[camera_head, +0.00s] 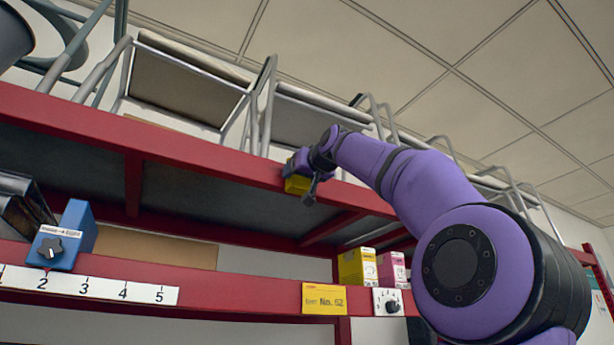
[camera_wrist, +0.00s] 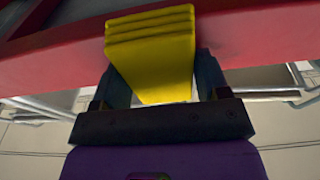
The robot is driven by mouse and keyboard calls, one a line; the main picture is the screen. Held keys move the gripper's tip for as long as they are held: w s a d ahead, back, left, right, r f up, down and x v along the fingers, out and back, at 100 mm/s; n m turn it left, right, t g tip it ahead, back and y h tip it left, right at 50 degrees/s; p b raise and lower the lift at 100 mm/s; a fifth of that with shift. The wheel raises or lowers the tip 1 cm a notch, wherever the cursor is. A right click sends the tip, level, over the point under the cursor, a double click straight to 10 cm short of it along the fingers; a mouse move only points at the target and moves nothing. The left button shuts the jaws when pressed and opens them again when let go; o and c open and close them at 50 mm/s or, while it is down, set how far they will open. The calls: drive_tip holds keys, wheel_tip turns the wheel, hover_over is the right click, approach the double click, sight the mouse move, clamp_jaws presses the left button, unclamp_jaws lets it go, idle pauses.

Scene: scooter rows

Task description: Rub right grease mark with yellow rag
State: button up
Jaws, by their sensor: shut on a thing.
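My gripper (camera_head: 297,172) is raised to the red upper shelf beam (camera_head: 90,120). It is shut on the yellow rag (camera_head: 297,185), a folded block. In the wrist view the yellow rag (camera_wrist: 155,50) sits between the two fingers of my gripper (camera_wrist: 160,85), and its folded end lies against or very close to the red beam (camera_wrist: 250,40); I cannot tell whether they touch. No grease mark shows in either view; the rag and gripper hide part of the beam.
On the lower red shelf are a blue box with a knob (camera_head: 65,237), a yellow box (camera_head: 357,267) and a pink box (camera_head: 391,269). Metal-framed chairs (camera_head: 185,88) stand above.

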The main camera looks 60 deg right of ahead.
sight(268, 170)
drive_tip(key=shift+w+a, duration=0.75)
drive_tip(key=shift+a, duration=0.4)
drive_tip(key=shift+w+a, duration=0.7)
drive_tip(key=shift+a, duration=0.4)
drive_tip(key=shift+w+a, duration=0.75)
drive_tip(key=shift+a, duration=0.4)
drive_tip(key=shift+r+v, duration=0.2)
drive_tip(key=shift+v, duration=1.3)
drive_tip(key=shift+r+v, duration=0.15)
drive_tip(key=shift+v, duration=1.3)
drive_tip(key=shift+s+a, duration=0.1)
drive_tip(key=v, duration=0.2)
drive_tip(key=shift+s+a+r, duration=0.1)
drive_tip(key=shift+s+a, duration=0.15)
drive_tip(key=shift+s, duration=0.1)
